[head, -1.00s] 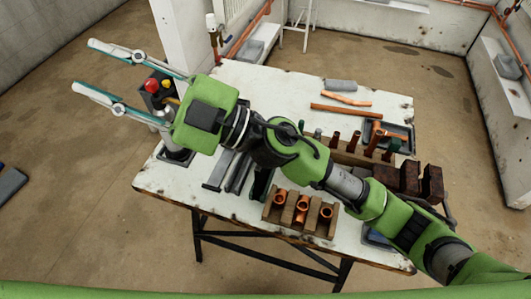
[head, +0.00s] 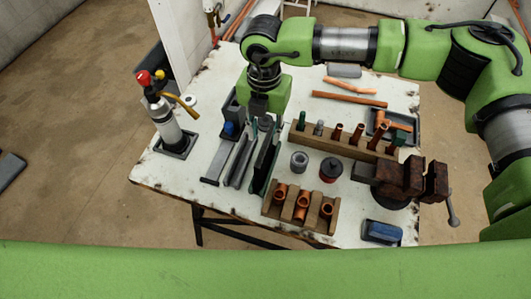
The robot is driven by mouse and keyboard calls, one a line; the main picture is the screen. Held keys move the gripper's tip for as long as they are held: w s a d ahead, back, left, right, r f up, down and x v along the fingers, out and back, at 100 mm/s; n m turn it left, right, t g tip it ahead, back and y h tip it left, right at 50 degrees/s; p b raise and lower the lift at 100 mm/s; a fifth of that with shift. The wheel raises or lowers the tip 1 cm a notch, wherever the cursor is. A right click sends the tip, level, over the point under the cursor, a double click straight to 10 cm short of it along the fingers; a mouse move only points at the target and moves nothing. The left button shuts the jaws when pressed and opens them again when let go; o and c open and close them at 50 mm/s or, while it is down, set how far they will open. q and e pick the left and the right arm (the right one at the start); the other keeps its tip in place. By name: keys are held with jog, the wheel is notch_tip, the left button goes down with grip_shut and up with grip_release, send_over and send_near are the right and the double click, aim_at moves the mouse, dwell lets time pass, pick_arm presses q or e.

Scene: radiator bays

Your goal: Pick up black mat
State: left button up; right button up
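Several dark, flat slabs stand on edge in a rack (head: 212,181) on the left half of the white workbench. The darkest slab (head: 262,166), at the rack's right side, looks like the black mat, but I cannot be sure of it. My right gripper (head: 265,118) points down over the back of this rack, close to the dark slab. Its green body and wrist hide the fingers, so I cannot tell whether they are open or touch anything. My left gripper is not in view.
A torch on a gas bottle (head: 166,122) stands left of the rack. Wooden fitting holders (head: 345,146), (head: 302,205), a grey tin (head: 299,161), a red-and-black tin (head: 331,169) and a rusty vise (head: 400,178) stand to the right. A blue item (head: 382,232) lies at the front right.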

aim_at(265, 142)
notch_tip(265, 142, down, 4)
jog(key=shift+r+p, duration=0.1)
jog(key=shift+p, duration=0.25)
jog(key=shift+s+f+p, duration=0.15)
jog(key=shift+f+p, duration=0.25)
jog(key=f, duration=0.1)
jog(key=f+p, duration=0.2)
jog(key=shift+s+d+f, duration=0.1)
jog(key=shift+s+f, duration=0.15)
jog(key=shift+f, duration=0.65)
grip_shut()
